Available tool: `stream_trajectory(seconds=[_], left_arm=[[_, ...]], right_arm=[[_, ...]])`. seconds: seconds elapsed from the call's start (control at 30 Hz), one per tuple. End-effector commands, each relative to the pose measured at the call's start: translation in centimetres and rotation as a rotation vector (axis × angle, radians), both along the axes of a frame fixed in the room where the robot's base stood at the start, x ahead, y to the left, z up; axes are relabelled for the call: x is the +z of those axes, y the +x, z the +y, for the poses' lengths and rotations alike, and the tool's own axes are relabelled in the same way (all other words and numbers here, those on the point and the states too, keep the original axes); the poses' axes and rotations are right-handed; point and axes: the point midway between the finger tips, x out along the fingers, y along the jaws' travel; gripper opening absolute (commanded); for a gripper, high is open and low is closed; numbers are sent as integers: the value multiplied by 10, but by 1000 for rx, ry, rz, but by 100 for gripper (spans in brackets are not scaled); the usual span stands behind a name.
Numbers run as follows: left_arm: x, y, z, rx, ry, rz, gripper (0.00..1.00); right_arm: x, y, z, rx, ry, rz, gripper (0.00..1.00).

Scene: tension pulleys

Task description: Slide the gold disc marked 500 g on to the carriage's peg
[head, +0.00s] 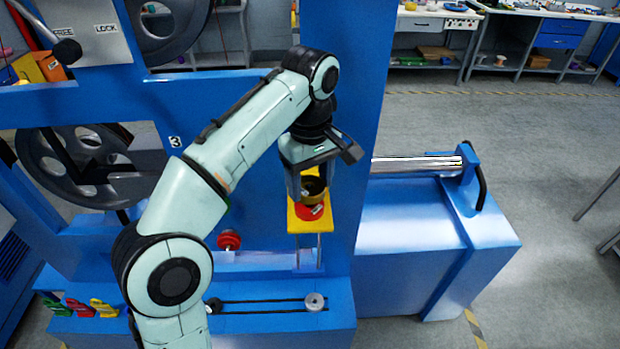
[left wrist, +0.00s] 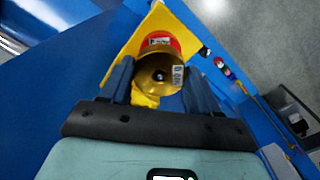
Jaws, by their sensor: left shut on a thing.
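My left gripper (head: 312,186) comes down over the yellow carriage (head: 303,226) on the blue frame. It is shut on the gold disc (head: 314,188), which also shows between the fingers in the left wrist view (left wrist: 152,85). A white label on the disc is partly readable, ending in "0 g". A red disc (head: 311,212) with a label sits on the carriage under the gold one; it also shows in the left wrist view (left wrist: 159,38). Something small and bright shows in the gold disc's dark centre hole; I cannot tell whether it is the peg's tip. My right gripper is not in view.
A blue upright (head: 350,100) stands close behind the carriage. A red knob (head: 228,240) is to its left. A rail with a small grey wheel (head: 315,301) lies in front. Coloured tags (head: 80,308) are at the lower left. A FREE/LOCK plate (head: 92,35) is upper left.

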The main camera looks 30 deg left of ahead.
Motion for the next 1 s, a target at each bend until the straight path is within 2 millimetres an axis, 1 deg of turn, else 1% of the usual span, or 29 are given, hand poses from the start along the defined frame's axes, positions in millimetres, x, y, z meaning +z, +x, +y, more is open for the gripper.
stream_trajectory(seconds=[0.2, 0.53, 1.0], left_arm=[[2, -1, 0, 0, -1, -3, 9], [0, -1, 0, 0, -1, -2, 9], [-15, -2, 0, 0, -1, -2, 9]], right_arm=[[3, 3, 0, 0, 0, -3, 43], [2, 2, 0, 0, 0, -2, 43], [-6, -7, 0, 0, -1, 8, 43]])
